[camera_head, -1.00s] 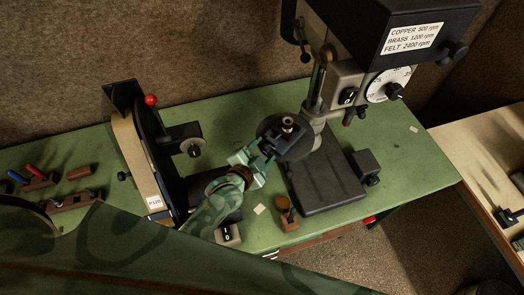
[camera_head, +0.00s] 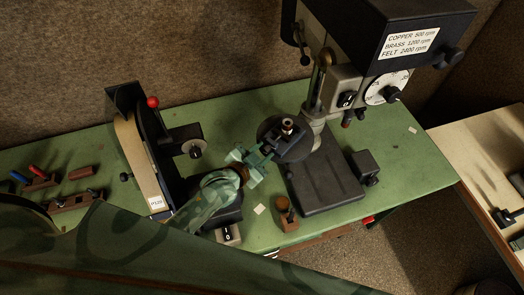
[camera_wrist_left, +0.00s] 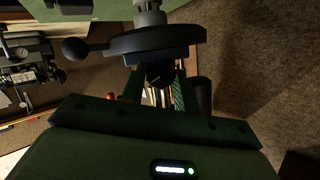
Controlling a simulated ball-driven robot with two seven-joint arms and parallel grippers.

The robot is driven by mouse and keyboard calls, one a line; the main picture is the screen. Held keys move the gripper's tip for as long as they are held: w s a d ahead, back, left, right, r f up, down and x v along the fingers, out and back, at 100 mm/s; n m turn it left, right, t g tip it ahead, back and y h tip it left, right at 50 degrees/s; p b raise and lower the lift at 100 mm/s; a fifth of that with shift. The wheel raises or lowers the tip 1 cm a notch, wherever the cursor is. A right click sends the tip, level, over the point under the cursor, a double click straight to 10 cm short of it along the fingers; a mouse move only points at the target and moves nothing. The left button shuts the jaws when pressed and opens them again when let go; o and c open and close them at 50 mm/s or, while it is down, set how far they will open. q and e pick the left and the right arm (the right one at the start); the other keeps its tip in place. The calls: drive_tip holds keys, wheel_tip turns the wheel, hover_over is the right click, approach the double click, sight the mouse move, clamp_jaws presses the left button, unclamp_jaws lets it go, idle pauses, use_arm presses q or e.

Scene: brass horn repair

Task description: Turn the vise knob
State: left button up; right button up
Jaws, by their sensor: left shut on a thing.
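The small dark vise (camera_head: 287,131) stands on the round table of the drill press, with a brass-coloured round part above it. My left gripper (camera_head: 262,155) reaches in from the lower left and meets the near left side of the vise. In the left wrist view, the dark vise knob (camera_wrist_left: 160,74) lies between the fingertips of my left gripper (camera_wrist_left: 156,82), just below the vise body. The gripper is shut on the knob. In the head view the fingers largely hide the knob. My right gripper shows in neither view.
The drill press (camera_head: 345,85) rises behind and right of the vise, over its dark base (camera_head: 325,187). A belt sander (camera_head: 140,150) with a red ball stands left of my arm.

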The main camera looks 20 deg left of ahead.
use_arm(q)
drive_tip(key=shift+w+a+n+g+h, duration=0.15)
drive_tip(key=shift+n+g+h, duration=0.35)
drive_tip(key=shift+n, duration=0.5)
drive_tip(key=shift+f+n+h+b, duration=0.1)
drive_tip(key=shift+n+h+b, duration=0.4)
drive_tip(key=shift+n, duration=0.4)
drive_tip(key=shift+a+f+n+g+h+b, duration=0.15)
drive_tip(key=shift+n+g+h+b, duration=0.15)
drive_tip(key=shift+n+h+b, duration=1.1)
drive_tip(key=shift+n+b, duration=0.6)
drive_tip(key=shift+b, duration=0.4)
drive_tip(key=shift+n, duration=0.3)
drive_tip(key=o, duration=1)
drive_tip(key=shift+c, duration=0.2)
drive_tip(key=shift+r, duration=0.2)
